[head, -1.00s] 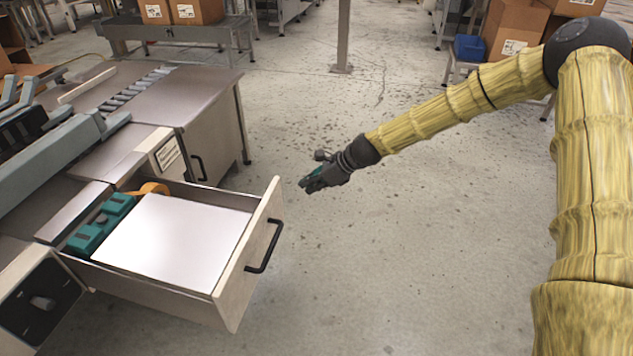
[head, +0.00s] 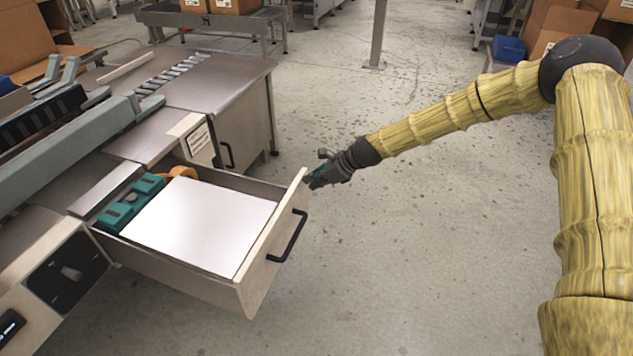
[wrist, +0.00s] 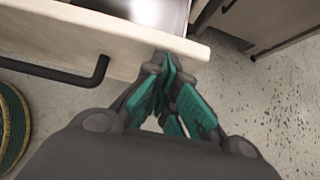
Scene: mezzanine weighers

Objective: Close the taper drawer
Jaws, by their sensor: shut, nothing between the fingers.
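The taper drawer (head: 252,275) stands pulled out from the machine at the left in the head view. It holds a white flat sheet or block (head: 200,225), a teal device (head: 128,203) and an orange roll (head: 182,172). A black bar handle (head: 288,237) is on its front panel. My gripper (head: 312,180) is shut and empty beside the far end of the front panel. In the wrist view, my gripper's teal fingertips (wrist: 168,68) are at the panel's top edge (wrist: 120,40), right of the handle (wrist: 70,75). I cannot tell whether they touch it.
A closed cabinet (head: 243,130) with its own black handle stands beyond the drawer. A conveyor table (head: 215,20) with cardboard boxes is at the back, and a thin post (head: 377,35) rises from the floor. The floor right of the drawer is clear.

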